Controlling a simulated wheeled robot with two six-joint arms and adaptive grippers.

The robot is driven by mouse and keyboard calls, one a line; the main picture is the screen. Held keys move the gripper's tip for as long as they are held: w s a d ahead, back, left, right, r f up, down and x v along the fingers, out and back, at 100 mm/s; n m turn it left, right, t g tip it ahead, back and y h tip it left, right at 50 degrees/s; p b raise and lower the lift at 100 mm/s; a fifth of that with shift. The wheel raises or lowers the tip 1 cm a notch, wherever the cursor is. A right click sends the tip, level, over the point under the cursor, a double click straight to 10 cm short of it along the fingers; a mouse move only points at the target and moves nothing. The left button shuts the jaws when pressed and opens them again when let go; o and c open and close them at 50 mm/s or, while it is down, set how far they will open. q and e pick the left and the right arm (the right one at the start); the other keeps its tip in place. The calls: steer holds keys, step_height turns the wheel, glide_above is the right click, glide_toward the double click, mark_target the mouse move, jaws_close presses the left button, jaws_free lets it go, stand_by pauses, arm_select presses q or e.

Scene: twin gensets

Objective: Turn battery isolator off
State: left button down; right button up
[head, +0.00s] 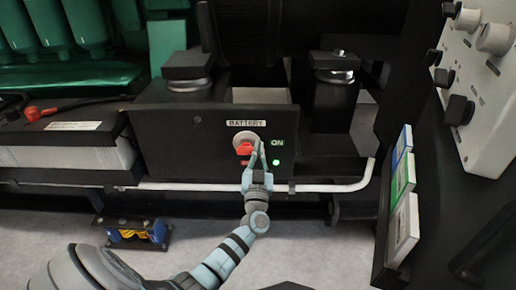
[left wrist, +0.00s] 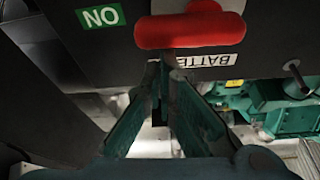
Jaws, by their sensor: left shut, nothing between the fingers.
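The battery isolator (head: 242,138) is a round pale switch with a red handle (head: 244,149) on a black box under a BATTERY label (head: 246,123). In the left wrist view the red handle (left wrist: 190,30) lies across the top, just beyond the shut fingertips (left wrist: 160,68). I cannot tell whether they touch it. A small red label below the handle is partly hidden. My right gripper is not in view.
A white pipe (head: 325,188) runs along the lower front edge of the box. A grey control panel (head: 482,85) with knobs and several coloured plates (head: 403,190) stand at the right. A battery (head: 75,145) is at the left. A blue and yellow item (head: 133,234) lies on the floor.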

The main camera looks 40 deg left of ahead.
arm_select(q)
step_height(320, 180, down, 6)
steer(key=m+h+p, duration=0.7)
steer(key=m+p, duration=0.4)
steer(key=m, duration=0.8)
steer(key=shift+s+a+f, duration=0.2)
steer(key=shift+s+a, duration=0.05)
steer(key=shift+a, duration=0.1)
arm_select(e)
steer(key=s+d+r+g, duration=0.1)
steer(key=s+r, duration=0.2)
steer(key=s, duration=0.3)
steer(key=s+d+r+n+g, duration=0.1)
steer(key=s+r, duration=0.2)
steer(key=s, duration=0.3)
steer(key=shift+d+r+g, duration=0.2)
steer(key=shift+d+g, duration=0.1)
arm_select(q)
steer(key=shift+f, duration=0.1)
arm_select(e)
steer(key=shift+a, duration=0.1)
